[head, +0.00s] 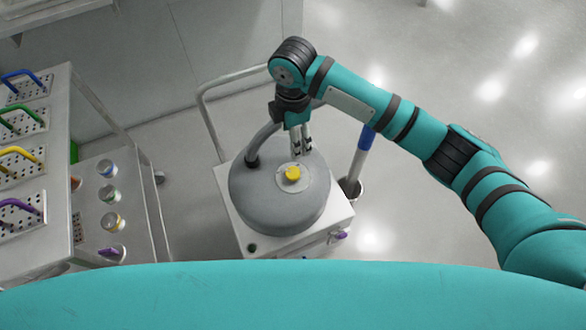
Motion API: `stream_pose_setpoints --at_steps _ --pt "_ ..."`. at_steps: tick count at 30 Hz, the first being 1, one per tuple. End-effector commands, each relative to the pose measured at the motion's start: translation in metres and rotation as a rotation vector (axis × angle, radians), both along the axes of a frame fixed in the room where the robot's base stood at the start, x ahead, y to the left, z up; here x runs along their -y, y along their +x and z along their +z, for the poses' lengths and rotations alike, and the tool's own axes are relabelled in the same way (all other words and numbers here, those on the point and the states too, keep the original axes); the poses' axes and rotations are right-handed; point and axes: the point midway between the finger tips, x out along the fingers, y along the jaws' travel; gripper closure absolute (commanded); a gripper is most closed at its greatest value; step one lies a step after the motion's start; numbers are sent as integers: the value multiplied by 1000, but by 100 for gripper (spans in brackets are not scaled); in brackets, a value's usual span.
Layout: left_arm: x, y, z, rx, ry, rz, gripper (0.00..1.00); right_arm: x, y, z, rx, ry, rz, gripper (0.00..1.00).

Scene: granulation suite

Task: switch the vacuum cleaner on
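The vacuum cleaner (262,212) is a grey round drum on a pale square base, with a hose rising from the left of its lid. A yellow knob (292,172) sits on a light round plate on the lid. A small dark green button (252,247) and a purple part (341,236) show at the base's front. My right gripper (301,152) points down just behind the yellow knob, apparently apart from it. Its two fingertips look close together; I cannot tell whether they are shut. My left gripper is not in view.
A metal cart (150,205) at the left holds perforated trays with coloured handles and several small jars. A bent rail (206,120) stands behind the vacuum cleaner. A blue-topped pole (362,145) rises from a container at its right. The floor at the right is clear.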

Motion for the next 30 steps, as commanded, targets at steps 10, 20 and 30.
stream_pose_setpoints --at_steps 10,20,30 --pt "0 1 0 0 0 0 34 0 -1 -68 -3 0 -4 35" --pt "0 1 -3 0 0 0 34 0 -2 -137 -3 1 -4 35" --pt "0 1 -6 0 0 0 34 -1 -1 -167 2 3 -3 35"
